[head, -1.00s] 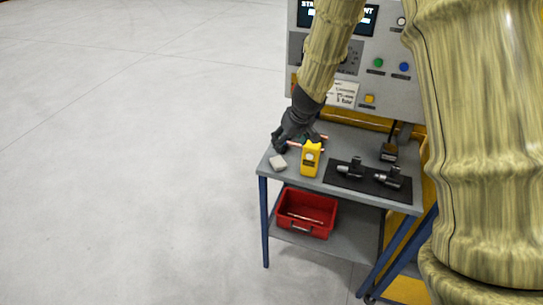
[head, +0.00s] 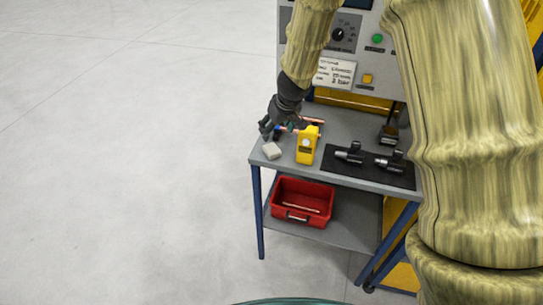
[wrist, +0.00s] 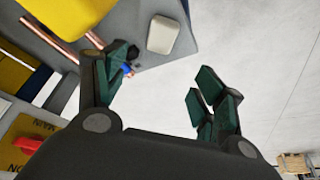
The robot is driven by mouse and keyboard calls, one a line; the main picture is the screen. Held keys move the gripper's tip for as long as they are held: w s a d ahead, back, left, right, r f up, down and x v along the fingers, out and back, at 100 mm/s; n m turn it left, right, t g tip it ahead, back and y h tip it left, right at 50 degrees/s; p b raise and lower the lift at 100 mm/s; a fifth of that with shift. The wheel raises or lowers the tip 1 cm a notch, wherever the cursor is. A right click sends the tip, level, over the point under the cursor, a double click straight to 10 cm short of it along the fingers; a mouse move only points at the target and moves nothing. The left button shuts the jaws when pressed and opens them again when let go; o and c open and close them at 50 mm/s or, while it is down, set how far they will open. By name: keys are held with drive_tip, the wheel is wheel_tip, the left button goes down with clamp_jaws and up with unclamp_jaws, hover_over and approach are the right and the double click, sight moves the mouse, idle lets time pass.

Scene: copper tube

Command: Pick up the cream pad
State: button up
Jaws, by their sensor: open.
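The cream pad (head: 271,151) is a small pale block lying flat near the left front corner of the grey bench top (head: 345,118). In the wrist view the pad (wrist: 164,34) lies beyond my gripper (wrist: 165,88), close to the bench edge. My gripper is open and empty, its green-padded fingers spread wide apart. In the head view my gripper (head: 268,130) is just behind the pad and apart from it. The pad is in full view in the wrist view.
A yellow device (head: 307,146) stands right of the pad. Copper tubes (wrist: 51,28) lie behind it. Black tools rest on a dark mat (head: 340,172) to the right. A red bin (head: 302,201) is on the lower shelf. Floor left of the bench is clear.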

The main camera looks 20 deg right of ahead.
sight(272, 148)
drive_tip(key=shift+s+f+b, duration=0.15)
drive_tip(key=shift+f+b, duration=1.85)
drive_tip(key=shift+f, duration=0.55)
drive_tip(key=shift+w+p+x, duration=0.25)
drive_tip(key=shift+p+x, duration=0.45)
drive_tip(key=shift+x, duration=2.8)
drive_tip(key=shift+w+r, duration=0.1)
drive_tip(key=shift+w, duration=0.1)
drive_tip(key=shift+c, duration=0.4)
drive_tip(key=c, duration=1)
drive_tip(key=shift+r, duration=0.15)
